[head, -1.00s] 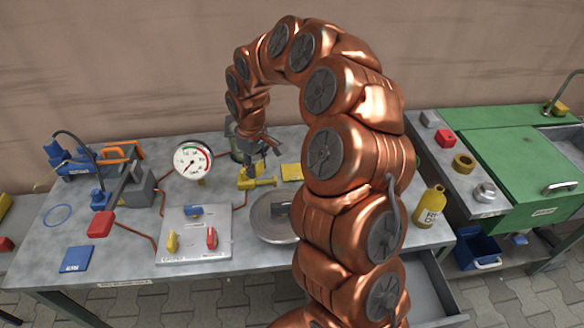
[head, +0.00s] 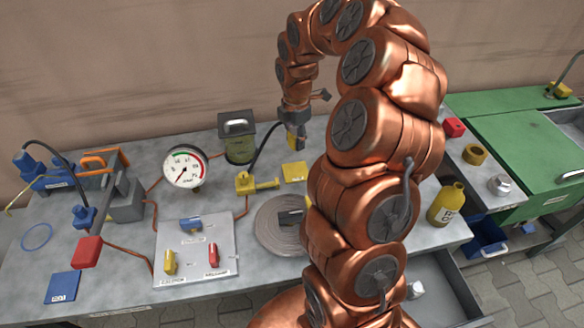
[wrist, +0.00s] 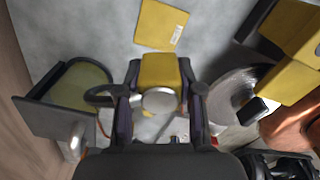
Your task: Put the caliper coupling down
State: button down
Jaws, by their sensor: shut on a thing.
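My gripper (head: 294,146) is above the back of the grey bench, fingers pointing down. It is shut on the caliper coupling (head: 292,140), a small yellow block with a black hose curving down and left. In the wrist view the coupling (wrist: 159,72) sits between the two fingers, with a round metal end facing the camera. A flat yellow pad (head: 295,172) lies on the bench below the gripper, and it also shows in the wrist view (wrist: 161,24). The coupling appears held clear of it. A yellow bracket (head: 258,183) stands left of the pad.
A dark-lidded jar (head: 238,140) stands left of the gripper. A pressure gauge (head: 185,167), a switch panel (head: 194,248) and a round grey disc (head: 270,232) are nearer the front. A yellow bottle (head: 447,204) stands at the right.

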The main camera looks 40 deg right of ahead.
jog(key=shift+d+f, duration=0.15)
jog(key=shift+f, duration=0.3)
jog(key=p, duration=0.3)
send_over(296, 171)
notch_tip(296, 171, down, 8)
jog(key=shift+s+f, duration=0.1)
jog(key=shift+f, duration=0.45)
jog(key=shift+f+b, duration=0.45)
jog(key=shift+f, duration=0.15)
jog(key=c, duration=0.7)
grip_release()
